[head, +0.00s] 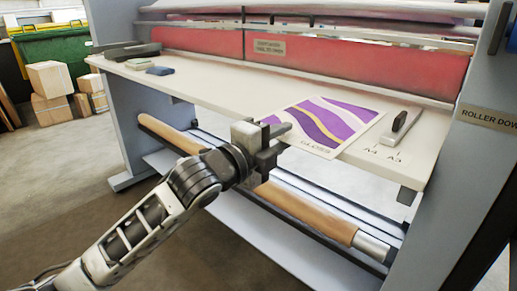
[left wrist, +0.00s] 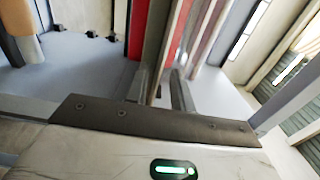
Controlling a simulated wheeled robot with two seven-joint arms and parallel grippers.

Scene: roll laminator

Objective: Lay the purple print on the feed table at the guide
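The purple print (head: 336,119), a white sheet with purple and gold waves and the word GLOSS, lies on the feed table (head: 220,90) at its front edge. My left gripper (head: 281,140) is at the table's front edge, by the print's near left side. In the left wrist view its two fingers (left wrist: 161,92) stand apart, with an edge-on strip between them. I cannot tell whether they touch the print. My right gripper is not in view.
Size marks A4 and A3 (head: 382,155) are beside the guide. A red panel (head: 300,60) and rollers stand behind the table. Brown rolls (head: 310,212) hang below it. A dark blue block (head: 160,70) and other small items lie at the table's far left. Boxes (head: 49,80) stand on the floor.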

